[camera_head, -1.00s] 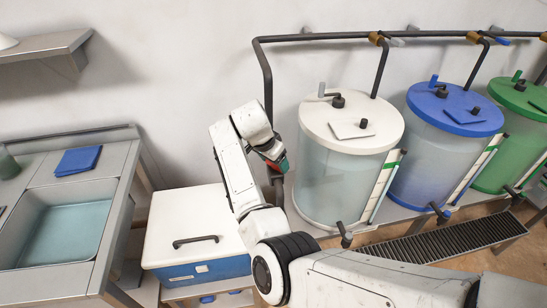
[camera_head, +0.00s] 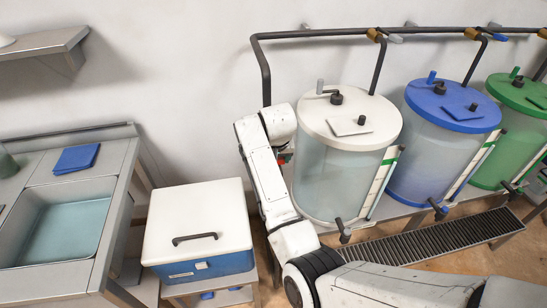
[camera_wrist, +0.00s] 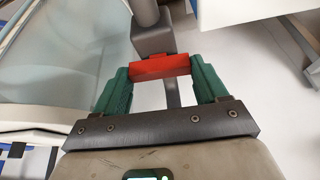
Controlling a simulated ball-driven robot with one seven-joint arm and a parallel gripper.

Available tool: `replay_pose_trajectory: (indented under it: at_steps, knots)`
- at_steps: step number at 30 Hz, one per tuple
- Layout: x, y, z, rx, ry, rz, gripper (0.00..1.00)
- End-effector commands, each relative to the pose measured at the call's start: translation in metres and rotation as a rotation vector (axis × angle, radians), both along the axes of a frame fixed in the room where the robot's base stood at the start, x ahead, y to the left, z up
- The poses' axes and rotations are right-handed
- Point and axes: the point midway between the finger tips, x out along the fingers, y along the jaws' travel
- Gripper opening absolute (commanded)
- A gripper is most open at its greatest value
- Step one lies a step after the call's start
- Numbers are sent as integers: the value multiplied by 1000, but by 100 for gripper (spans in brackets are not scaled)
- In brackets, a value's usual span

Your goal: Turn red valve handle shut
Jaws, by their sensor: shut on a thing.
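The red valve handle (camera_wrist: 162,68) is a short red bar. It lies crosswise between the green fingers of my gripper (camera_wrist: 162,77) in the wrist view, and my gripper is shut on it. A dark grey valve body (camera_wrist: 152,40) on an upright pipe sits just beyond the handle. In the head view my arm reaches in between the white box and the white-lidded tank, and its wrist hides most of my gripper and the valve. Only a small patch of red and green shows beside the tank there.
The clear tank with a white lid (camera_head: 352,120) stands close to the right of my wrist. A blue tank (camera_head: 448,125) and a green tank (camera_head: 520,125) stand farther right. A white-lidded cool box (camera_head: 196,215) is at left, with a sink (camera_head: 63,225) beyond. A dark pipe (camera_head: 330,36) runs above.

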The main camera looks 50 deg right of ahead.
Motion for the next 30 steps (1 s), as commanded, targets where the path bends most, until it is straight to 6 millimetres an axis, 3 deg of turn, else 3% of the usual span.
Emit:
replay_pose_trajectory:
  at_steps: [23, 24, 30]
  knots:
    - [2, 0, 3, -3, -6, 97, 42]
    - [2, -1, 3, -3, -6, 97, 76]
    - [1, 0, 2, -2, -3, 95, 95]
